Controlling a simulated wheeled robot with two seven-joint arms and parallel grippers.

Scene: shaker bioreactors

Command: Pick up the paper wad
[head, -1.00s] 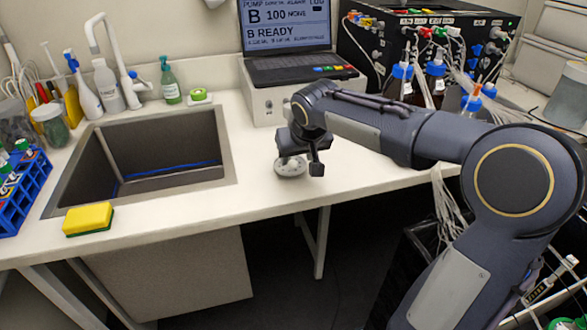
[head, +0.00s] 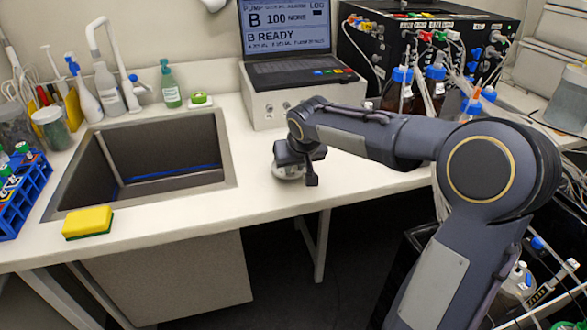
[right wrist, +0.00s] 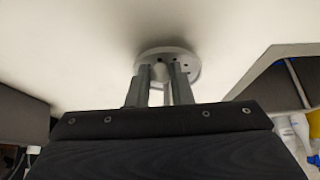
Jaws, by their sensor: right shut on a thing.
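In the right wrist view my right gripper (right wrist: 162,84) points at a grey round disc (right wrist: 191,62) with small dark holes, lying on the white counter. Its fingers are shut on a small pale rounded thing (right wrist: 158,72) at the disc's middle. I cannot tell whether this is the paper wad or a part of the disc. In the head view the right gripper (head: 299,172) is low over the counter and covers most of the disc (head: 286,172). No separate paper wad shows clearly. My left gripper is not in view.
A sink (head: 72,200) lies to the left, with a yellow sponge (head: 88,222) at its front edge. A laptop on a white box (head: 262,100) stands behind the gripper. A black pump unit (head: 362,60) and bottles (head: 397,92) are at back right. The counter's front edge is close.

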